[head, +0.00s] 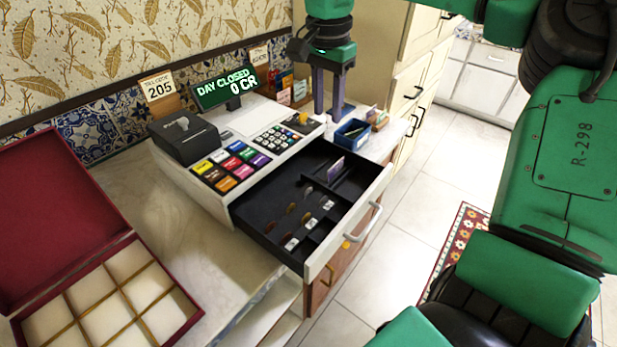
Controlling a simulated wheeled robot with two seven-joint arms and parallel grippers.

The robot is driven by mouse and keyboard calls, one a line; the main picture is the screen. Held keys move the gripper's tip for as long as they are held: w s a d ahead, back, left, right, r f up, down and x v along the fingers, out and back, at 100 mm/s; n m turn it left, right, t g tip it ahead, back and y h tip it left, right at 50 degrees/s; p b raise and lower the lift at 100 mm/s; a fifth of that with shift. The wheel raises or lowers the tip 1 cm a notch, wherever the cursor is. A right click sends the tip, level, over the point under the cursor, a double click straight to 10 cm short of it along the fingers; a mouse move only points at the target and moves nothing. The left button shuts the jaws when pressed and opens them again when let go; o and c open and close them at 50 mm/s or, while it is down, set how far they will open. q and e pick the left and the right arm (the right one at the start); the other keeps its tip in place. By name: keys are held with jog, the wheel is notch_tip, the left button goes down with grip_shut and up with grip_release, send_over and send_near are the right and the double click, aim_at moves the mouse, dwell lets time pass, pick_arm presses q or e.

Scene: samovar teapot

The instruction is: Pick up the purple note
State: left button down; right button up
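The purple note (335,168) stands on edge in a back compartment of the open black cash drawer (285,232). It looks small and is partly hidden by the compartment walls. My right gripper (330,108) points down above and behind the drawer, near the register's back right corner. Its two dark fingers are apart with nothing visible between them. It is apart from the note, which lies below it in the picture. My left gripper is not in view.
The register's display (225,88) reads "DAY CLOSED 0 CR". Coins lie in the drawer's front compartments. A blue box (352,132) stands right of the register. An open red box (60,230) with empty compartments is at left. Bare counter (185,215) lies between.

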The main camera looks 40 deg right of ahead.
send_over(336, 164)
notch_tip(336, 164, down, 7)
notch_tip(336, 164, down, 8)
jog(key=shift+d+r+p, duration=0.15)
jog(key=shift+r+p, duration=0.1)
jog(key=shift+p, duration=0.7)
jog(key=shift+r, duration=0.1)
jog(key=c, duration=0.4)
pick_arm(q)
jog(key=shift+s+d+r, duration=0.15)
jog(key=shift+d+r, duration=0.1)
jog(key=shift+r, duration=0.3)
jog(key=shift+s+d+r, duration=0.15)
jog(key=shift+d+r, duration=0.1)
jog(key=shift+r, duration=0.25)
pick_arm(e)
grip_shut()
